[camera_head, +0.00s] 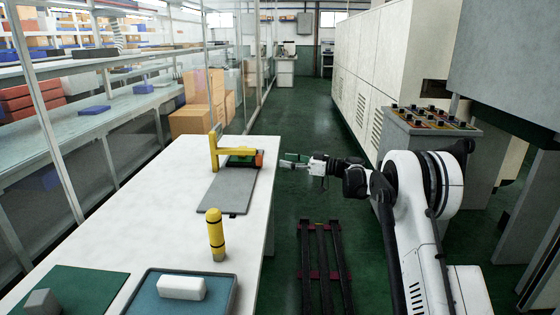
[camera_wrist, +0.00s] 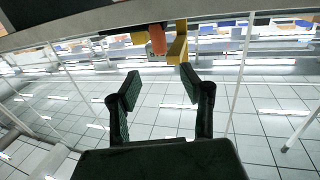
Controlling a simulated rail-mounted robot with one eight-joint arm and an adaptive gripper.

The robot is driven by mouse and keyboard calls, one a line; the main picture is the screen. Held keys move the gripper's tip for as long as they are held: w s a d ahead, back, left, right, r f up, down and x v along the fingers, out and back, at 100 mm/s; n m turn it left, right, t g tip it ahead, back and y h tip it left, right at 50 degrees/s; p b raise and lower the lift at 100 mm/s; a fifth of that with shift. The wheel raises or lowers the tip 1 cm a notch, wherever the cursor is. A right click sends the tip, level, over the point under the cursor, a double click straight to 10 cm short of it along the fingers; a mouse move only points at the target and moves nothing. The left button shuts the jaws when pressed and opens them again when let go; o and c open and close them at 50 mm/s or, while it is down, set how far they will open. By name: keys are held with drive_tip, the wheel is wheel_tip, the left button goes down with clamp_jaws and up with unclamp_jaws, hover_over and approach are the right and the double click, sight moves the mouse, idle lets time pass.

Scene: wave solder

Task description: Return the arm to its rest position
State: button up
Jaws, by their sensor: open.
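My arm (camera_head: 410,220) reaches from the right side toward the white table, with its last links stretched out level to the left. My gripper (camera_head: 284,160) is just off the table's right edge, beside the yellow fixture. In the wrist view, my gripper (camera_wrist: 160,88) has its two dark fingers apart with nothing between them. The yellow fixture (camera_head: 214,152) stands on the far part of the table and shows at the top of the wrist view (camera_wrist: 178,45). An orange-red piece (camera_wrist: 157,40) is beside it there. The gripper appears clear of both.
The white table (camera_head: 170,200) holds a grey plate (camera_head: 228,192), a yellow cylinder (camera_head: 215,235), a blue tray (camera_head: 228,292) with a white block and a green mat (camera_head: 95,285). A dark red rack (camera_head: 323,270) lies on the floor. A control console (camera_head: 430,120) stands behind my arm.

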drive_tip(key=shift+s+d, duration=0.1)
idle(0.3)
drive_tip(key=s+a+r+m+h, duration=0.1)
drive_tip(key=s+r+m+h, duration=0.4)
drive_tip(key=s, duration=0.8)
drive_tip(key=s+a+r+m+h, duration=0.15)
drive_tip(key=s+r+h, duration=0.35)
drive_tip(key=s, duration=0.9)
drive_tip(key=s+d+f+m+h, duration=0.2)
drive_tip(key=s+d+f, duration=0.1)
drive_tip(key=s, duration=0.8)
drive_tip(key=s+d+f+m+h, duration=0.3)
drive_tip(key=s+d, duration=0.1)
drive_tip(key=s, duration=0.6)
drive_tip(key=s+d+f+m+h, duration=0.2)
drive_tip(key=s+d+f, duration=0.1)
drive_tip(key=s, duration=0.8)
wheel_tip(320, 180, up, 12)
drive_tip(key=p, duration=1.2)
drive_tip(key=shift+d+r, duration=0.15)
drive_tip(key=shift+r, duration=0.1)
